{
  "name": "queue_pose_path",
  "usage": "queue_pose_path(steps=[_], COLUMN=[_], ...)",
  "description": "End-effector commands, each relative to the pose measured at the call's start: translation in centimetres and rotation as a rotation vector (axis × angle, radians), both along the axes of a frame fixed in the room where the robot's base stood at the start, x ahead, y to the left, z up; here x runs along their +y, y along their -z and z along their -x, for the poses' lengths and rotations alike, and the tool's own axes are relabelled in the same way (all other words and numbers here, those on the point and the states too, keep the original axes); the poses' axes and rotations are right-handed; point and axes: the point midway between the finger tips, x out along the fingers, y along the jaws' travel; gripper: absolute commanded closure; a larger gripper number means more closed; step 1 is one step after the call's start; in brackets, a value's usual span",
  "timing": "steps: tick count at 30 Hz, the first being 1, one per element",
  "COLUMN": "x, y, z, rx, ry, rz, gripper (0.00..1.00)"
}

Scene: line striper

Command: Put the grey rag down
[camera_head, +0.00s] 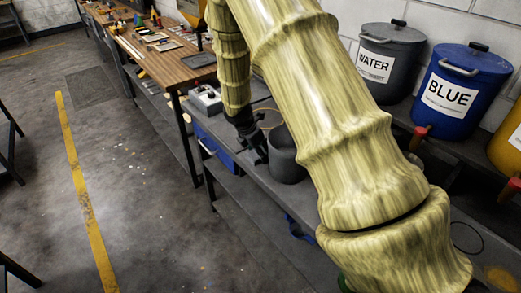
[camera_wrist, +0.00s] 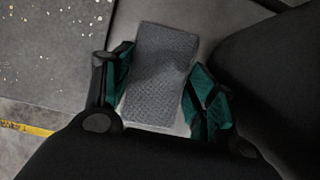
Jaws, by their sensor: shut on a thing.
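The grey rag (camera_wrist: 165,62) is a textured, roughly rectangular piece between the green-padded fingers of my gripper (camera_wrist: 163,84) in the wrist view. My gripper is shut on it. A pale grey surface lies behind the rag; I cannot tell whether the rag touches it. In the head view my gripper (camera_head: 253,150) is low over the grey bench (camera_head: 262,183), just left of a dark grey open pot. The rag cannot be made out in the head view.
The dark grey pot (camera_head: 287,158) stands close beside my gripper. A white-topped box (camera_head: 206,99) is behind it. A wooden workbench (camera_head: 150,62) with tools is at the back left. A grey WATER drum (camera_head: 388,66) and a BLUE drum (camera_head: 458,95) stand at right. Open floor lies left.

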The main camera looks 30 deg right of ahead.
Motion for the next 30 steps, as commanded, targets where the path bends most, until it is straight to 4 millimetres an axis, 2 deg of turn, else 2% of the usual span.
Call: queue_pose_path(steps=[5,6,9,30], x=[0.18,0.19,0.25,0.08], y=[0.70,0.74,0.79,0.21], z=[0.22,0.24,0.26,0.11], rx=[0.005,0.005,0.005,0.000], ry=[0.000,0.000,-0.001,0.000], rz=[-0.004,-0.005,-0.005,-0.003], gripper=[0.69,0.35,0.21,0.21])
